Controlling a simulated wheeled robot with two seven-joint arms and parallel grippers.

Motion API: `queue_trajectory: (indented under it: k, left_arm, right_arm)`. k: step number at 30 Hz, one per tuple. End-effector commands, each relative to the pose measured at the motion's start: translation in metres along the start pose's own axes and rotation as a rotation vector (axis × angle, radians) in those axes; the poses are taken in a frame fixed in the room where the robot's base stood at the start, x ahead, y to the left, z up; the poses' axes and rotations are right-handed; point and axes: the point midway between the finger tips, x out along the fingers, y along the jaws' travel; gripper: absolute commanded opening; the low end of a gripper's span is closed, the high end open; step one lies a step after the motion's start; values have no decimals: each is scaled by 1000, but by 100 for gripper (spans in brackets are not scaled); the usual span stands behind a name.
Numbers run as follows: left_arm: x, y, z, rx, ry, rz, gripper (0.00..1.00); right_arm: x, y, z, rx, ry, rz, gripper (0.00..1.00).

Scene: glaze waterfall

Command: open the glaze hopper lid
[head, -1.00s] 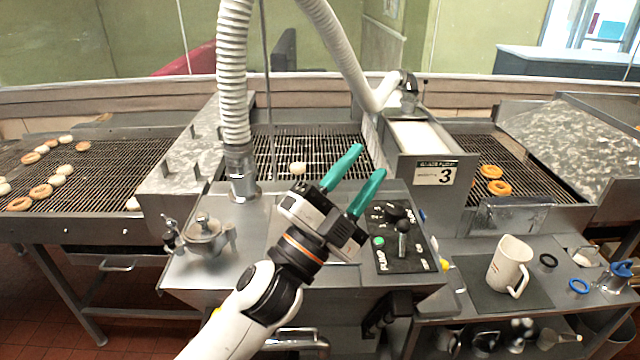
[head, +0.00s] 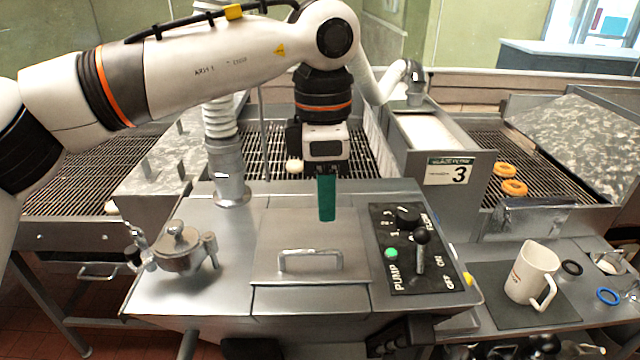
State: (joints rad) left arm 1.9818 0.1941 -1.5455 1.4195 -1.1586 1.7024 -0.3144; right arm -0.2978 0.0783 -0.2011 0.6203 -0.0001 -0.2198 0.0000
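The glaze hopper lid (head: 275,230) is a flat square metal panel in the middle of the steel hopper top. It lies flat and shut. Its metal bar handle (head: 310,253) runs along the front part of the lid. My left gripper (head: 327,217) points straight down above the back part of the lid, behind the handle. Its teal fingers show edge-on as one strip, so the gap between them is hidden. It appears apart from the handle and holds nothing that I can see. My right gripper is not in view.
Right of the lid is a black pump panel (head: 408,275) with a lever (head: 422,245). A round metal cap (head: 178,247) stands at left. A pale hose (head: 222,130) rises behind. A white mug (head: 530,272) stands on the right shelf. Doughnuts (head: 514,188) lie on the right rack.

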Motion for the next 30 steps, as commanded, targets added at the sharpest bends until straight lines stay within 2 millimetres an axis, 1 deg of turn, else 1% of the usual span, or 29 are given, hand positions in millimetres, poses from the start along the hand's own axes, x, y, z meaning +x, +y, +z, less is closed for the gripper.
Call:
queue_trajectory:
  k: [1,4,8,11,18,21,25,30]
  left_arm:
    - [-3,-2,5,-7,-24,-14,40]
    - [0,-3,9,-11,-40,-19,40]
    - [14,-3,9,-10,-38,-17,40]
    - [32,-3,9,-10,-38,-17,40]
    - [84,-4,10,-9,-35,-14,40]
    - [98,-4,11,-9,-33,-15,40]
    - [106,-4,11,-9,-34,-16,40]
    - [105,-4,11,-9,-34,-16,40]
  right_arm:
    - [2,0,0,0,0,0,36]
    - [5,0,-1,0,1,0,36]
    - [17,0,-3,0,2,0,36]
    - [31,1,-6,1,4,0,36]
    - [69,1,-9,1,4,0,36]
    - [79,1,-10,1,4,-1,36]
    - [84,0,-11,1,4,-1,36]
    - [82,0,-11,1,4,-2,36]
